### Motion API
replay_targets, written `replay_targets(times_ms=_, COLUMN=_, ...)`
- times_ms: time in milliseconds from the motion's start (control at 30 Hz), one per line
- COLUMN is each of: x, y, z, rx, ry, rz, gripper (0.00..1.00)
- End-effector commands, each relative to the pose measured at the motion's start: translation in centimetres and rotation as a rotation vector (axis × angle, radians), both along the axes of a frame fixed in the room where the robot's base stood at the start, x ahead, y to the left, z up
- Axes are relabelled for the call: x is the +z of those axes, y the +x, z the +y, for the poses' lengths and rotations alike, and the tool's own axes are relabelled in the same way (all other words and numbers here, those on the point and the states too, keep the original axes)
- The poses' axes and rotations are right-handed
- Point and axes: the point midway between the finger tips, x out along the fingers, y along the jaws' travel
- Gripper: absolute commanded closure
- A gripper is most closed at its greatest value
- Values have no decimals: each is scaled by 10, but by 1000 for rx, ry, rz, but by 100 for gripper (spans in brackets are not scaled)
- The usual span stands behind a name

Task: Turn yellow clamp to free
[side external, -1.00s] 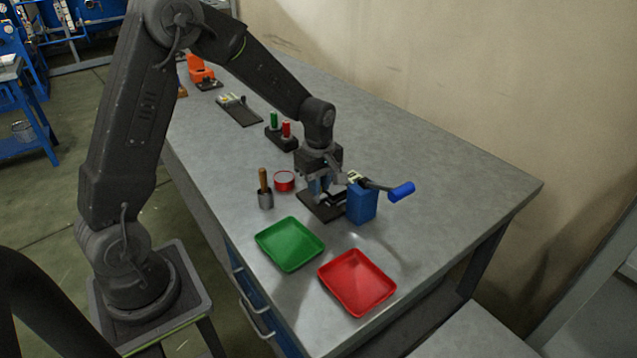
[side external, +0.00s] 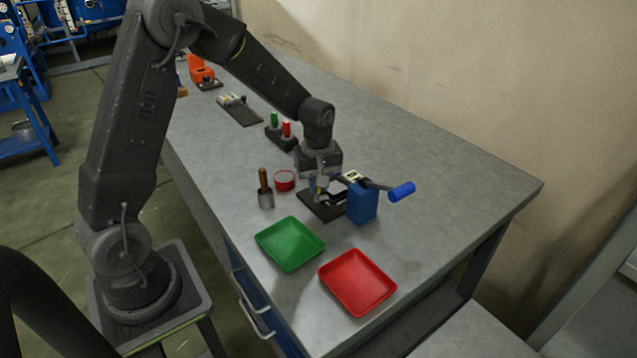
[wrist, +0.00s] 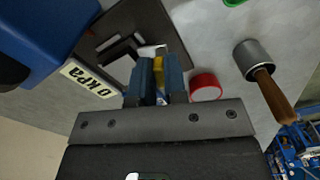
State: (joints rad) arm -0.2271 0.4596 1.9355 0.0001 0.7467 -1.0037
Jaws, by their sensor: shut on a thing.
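The yellow clamp (wrist: 159,77) shows as a small yellow piece between my two blue fingers in the wrist view; most of it is hidden by them. My gripper (wrist: 160,82) is shut on it. In the side view my gripper (side external: 320,190) points down at the dark base plate (side external: 316,208) of the blue device (side external: 362,205). The base plate also shows in the wrist view (wrist: 152,22). A label reading "0 kPa" (wrist: 88,79) is on the device, left of my fingers.
A lever with a blue handle (side external: 402,191) sticks out right of the device. A red round container (side external: 284,181) and a metal cup with a wooden-handled tool (side external: 265,198) stand left. Green (side external: 290,244) and red (side external: 356,283) trays lie in front. The table's right side is clear.

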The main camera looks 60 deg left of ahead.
Motion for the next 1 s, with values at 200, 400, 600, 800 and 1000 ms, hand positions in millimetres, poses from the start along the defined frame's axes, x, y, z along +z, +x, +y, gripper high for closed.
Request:
replay_targets(times_ms=200, x=1, y=-1, z=1, rx=-205, ry=0, rz=-1, gripper=100)
replay_targets(times_ms=400, x=1, y=-2, z=1, rx=-395, ry=0, rz=-1, gripper=100)
replay_targets(times_ms=600, x=1, y=-3, z=2, rx=-585, ry=0, rz=-1, gripper=100)
replay_targets(times_ms=800, x=1, y=-3, z=3, rx=-774, ry=0, rz=-1, gripper=100)
replay_targets(times_ms=1000, x=1, y=-4, z=4, rx=-950, ry=0, rz=-1, gripper=100)
